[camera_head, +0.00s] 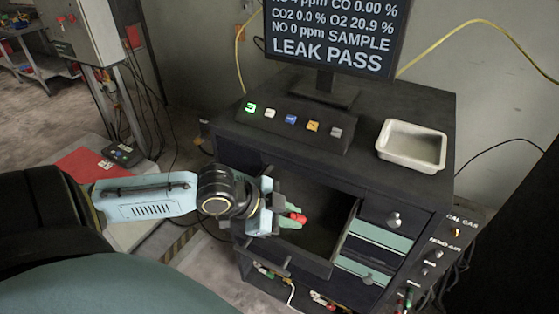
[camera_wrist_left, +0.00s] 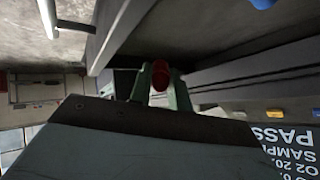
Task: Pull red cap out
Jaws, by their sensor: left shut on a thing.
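The red cap (camera_head: 299,218) is between the green fingertips of my left gripper (camera_head: 290,217), which is shut on it. In the head view this is over the open drawer (camera_head: 328,216) of the dark cabinet. The red cap also shows in the left wrist view (camera_wrist_left: 160,75), at the ends of the fingers of my left gripper (camera_wrist_left: 158,90). I cannot tell whether the cap touches anything else. My right gripper is not in view.
A white tray (camera_head: 412,144) and a row of coloured buttons (camera_head: 291,119) are on the cabinet top (camera_head: 375,105). A monitor (camera_head: 335,35) reading "LEAK PASS" stands behind. The drawer walls lie close around my left gripper. Hoses and fittings (camera_head: 410,294) hang at the lower right.

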